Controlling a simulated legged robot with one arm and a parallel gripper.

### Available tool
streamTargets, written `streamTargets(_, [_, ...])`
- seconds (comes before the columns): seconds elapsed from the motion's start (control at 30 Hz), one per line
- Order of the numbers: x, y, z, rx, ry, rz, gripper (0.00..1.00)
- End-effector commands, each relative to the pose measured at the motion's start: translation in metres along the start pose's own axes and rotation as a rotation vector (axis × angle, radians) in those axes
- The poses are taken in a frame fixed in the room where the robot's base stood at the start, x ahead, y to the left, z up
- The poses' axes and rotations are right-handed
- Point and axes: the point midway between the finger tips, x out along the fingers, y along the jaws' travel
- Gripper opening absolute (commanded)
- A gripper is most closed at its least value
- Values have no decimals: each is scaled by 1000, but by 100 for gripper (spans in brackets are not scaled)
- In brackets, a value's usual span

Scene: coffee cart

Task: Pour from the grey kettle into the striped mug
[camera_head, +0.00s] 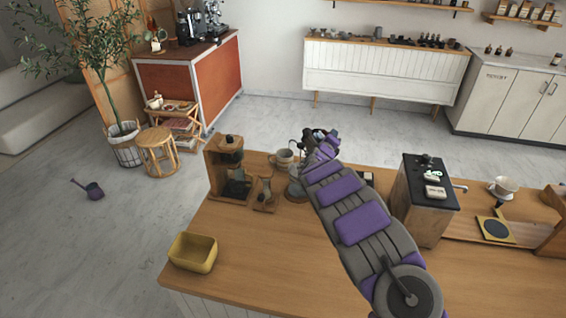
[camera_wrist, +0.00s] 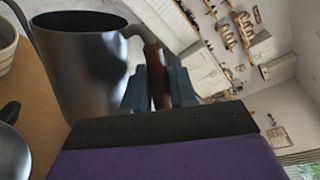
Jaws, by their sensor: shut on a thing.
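The grey kettle (camera_wrist: 85,65), dark and glossy with an open top, fills the left half of the wrist view. My gripper (camera_wrist: 160,85) is shut on its brown handle. A thin dark spout curves along the kettle's left side. A pale ribbed mug (camera_wrist: 4,45), likely the striped mug, is cut off at the left edge, close to the spout. In the head view a pale mug (camera_head: 283,158) stands on the counter left of my gripper (camera_head: 318,142). There the kettle is mostly hidden by my gripper. I cannot tell whether liquid is flowing.
A glassy grey vessel (camera_head: 296,187) stands below the mug on the wooden counter (camera_head: 260,250). A wooden coffee stand (camera_head: 222,170) is left of it, and a yellow bin (camera_head: 193,253) is at the front left. A black-topped box (camera_head: 425,200) stands to the right. The counter's front left is mostly clear.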

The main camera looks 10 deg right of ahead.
Motion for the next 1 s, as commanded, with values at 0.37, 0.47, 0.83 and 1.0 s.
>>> streamTargets(0.37, [0, 1, -2, 10, -3, -4, 0])
streamTargets(0.47, [1, 2, -4, 21, -5, -5, 0])
streamTargets(0.83, [1, 6, -9, 61, -13, -9, 0])
streamTargets(1.0, [1, 8, -12, 78, -17, -10, 0])
